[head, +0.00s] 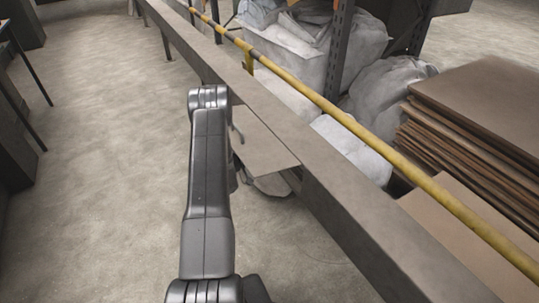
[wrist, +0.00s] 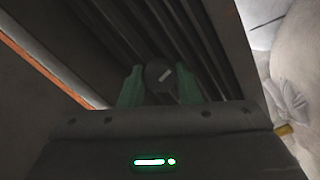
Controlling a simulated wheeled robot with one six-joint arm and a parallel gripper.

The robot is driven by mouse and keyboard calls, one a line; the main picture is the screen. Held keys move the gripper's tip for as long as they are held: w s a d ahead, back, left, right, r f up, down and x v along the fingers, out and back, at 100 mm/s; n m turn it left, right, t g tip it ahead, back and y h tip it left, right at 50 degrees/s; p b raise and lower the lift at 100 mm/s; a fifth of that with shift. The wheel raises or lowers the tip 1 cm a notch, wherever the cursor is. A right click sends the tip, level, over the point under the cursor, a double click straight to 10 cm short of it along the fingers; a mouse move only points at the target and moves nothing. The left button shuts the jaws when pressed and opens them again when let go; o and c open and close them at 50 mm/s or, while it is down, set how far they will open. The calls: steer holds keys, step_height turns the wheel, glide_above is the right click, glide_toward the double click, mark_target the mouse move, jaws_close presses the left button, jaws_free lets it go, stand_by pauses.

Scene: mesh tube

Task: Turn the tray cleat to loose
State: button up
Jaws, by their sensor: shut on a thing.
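In the wrist view, the tray cleat (wrist: 161,73) appears as a small dark round knob with a short pale slanted mark on its face. It sits in front of dark ribbed metal. My gripper (wrist: 159,81) has one green finger on each side of the knob and is shut on it. The mark tilts up to the right; I cannot tell which setting that is. In the head view, my arm reaches forward to the long grey beam, and the gripper and cleat are hidden.
A long grey beam (head: 337,205) runs diagonally across the head view, with a yellow rail (head: 375,145) beyond it. Wrapped white bags (head: 385,95) and stacked brown sheets (head: 480,105) lie behind the rail. The concrete floor (head: 90,200) at left is mostly clear.

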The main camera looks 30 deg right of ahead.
steer(key=shift+s+f+n+b, duration=0.1)
steer(key=shift+n+b, duration=1.2)
steer(key=shift+n, duration=6.9)
steer(key=shift+f+n+b, duration=0.1)
steer(key=shift+n+b, duration=1.2)
steer(key=shift+n, duration=6.9)
steer(key=o, duration=1)
steer(key=shift+r, duration=0.1)
